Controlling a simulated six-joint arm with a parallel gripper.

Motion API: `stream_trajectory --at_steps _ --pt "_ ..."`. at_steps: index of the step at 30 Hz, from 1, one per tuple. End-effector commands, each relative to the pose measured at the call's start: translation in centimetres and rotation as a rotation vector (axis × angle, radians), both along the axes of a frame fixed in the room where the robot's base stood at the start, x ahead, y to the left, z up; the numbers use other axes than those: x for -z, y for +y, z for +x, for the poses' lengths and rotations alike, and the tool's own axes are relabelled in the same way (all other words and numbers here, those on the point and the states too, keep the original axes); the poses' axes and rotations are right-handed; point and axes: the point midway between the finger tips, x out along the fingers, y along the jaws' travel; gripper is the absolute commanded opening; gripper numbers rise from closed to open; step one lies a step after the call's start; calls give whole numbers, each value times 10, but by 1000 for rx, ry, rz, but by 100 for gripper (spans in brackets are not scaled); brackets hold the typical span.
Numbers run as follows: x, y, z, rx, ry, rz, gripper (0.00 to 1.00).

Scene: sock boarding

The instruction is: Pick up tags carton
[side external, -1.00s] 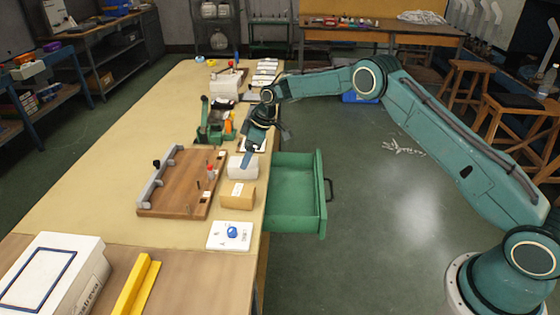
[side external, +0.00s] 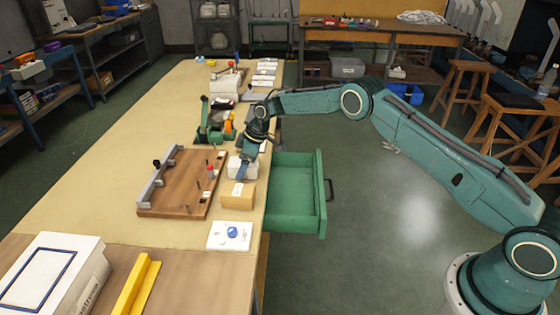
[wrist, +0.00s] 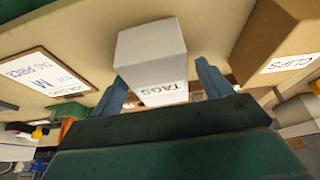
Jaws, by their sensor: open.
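The tags carton is a white box with "TAGS" printed on it. In the wrist view, the tags carton (wrist: 150,52) sits in the middle, between the two blue fingers of my gripper (wrist: 163,82). In the side view, the tags carton (side external: 234,167) stands near the right edge of the bench, partly hidden behind my gripper (side external: 244,168). My gripper is open, with one finger on each side of the carton. I cannot tell whether either finger touches it.
A brown clips carton (side external: 237,197) stands close beside the tags carton, towards the camera. A wooden board with a grey rail (side external: 180,188) lies to the left. An open green drawer (side external: 293,195) juts out at right. A white card with a blue knob (side external: 229,236) lies nearer.

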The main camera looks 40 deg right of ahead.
Motion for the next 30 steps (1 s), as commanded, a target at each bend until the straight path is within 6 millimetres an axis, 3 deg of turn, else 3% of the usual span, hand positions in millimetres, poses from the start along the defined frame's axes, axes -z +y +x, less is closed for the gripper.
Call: stream_trajectory --at_steps 5,13,23,30 --pt "0 0 0 0 0 0 76" --pt "0 0 0 0 0 0 25" --pt "-4 0 1 -1 -2 1 25" --pt "-25 0 1 -1 -4 0 25"
